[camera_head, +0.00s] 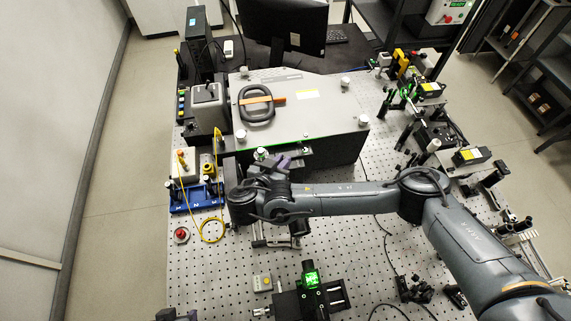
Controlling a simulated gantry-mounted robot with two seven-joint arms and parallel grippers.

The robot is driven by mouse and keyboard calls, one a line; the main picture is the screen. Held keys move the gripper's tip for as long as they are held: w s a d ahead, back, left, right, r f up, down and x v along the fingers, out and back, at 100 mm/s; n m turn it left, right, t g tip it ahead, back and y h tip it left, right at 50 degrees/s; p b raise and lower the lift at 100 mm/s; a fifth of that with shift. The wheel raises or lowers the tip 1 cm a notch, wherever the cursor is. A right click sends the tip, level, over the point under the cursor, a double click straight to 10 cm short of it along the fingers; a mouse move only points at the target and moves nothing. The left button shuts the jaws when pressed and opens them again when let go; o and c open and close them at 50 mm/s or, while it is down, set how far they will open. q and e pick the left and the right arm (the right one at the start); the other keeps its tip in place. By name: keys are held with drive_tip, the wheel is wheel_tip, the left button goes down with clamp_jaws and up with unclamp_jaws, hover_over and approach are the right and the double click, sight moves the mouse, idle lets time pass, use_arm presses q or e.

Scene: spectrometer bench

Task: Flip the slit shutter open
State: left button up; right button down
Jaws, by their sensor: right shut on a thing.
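The spectrometer (312,100) is a large pale-topped box with dark sides and a black handle. It stands on the perforated bench. My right arm comes in from the right, and my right gripper (274,163) is at the front face of the box, near its left front corner. It is shut on a small part there, which I take to be the slit shutter. The shutter itself is hidden by the gripper and wrist, so its angle cannot be told. A small dark tip of my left gripper (177,315) shows at the bottom edge; its jaws are not clear.
A blue holder (197,197) with a yellow cable and a red button (181,235) lie to the left. Optics and lasers (471,155) line the right side. Loose black cables cross the bench at right.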

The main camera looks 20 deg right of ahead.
drive_tip(key=p, duration=0.1)
drive_tip(key=n+h+p, duration=0.1)
drive_tip(key=shift+w+a+r+p, duration=0.1)
drive_tip(key=shift+a+r+p, duration=0.05)
drive_tip(key=shift+a+p, duration=0.25)
drive_tip(key=shift+a+f+n+t+h+p, duration=0.15)
drive_tip(key=shift+f+n+t+h+p, duration=0.25)
drive_tip(key=shift+h+p, duration=0.4)
drive_tip(key=shift+f, duration=0.1)
drive_tip(key=c, duration=1.1)
unclamp_jaws()
drive_tip(key=shift+c, duration=0.2)
drive_tip(key=shift+y, duration=0.3)
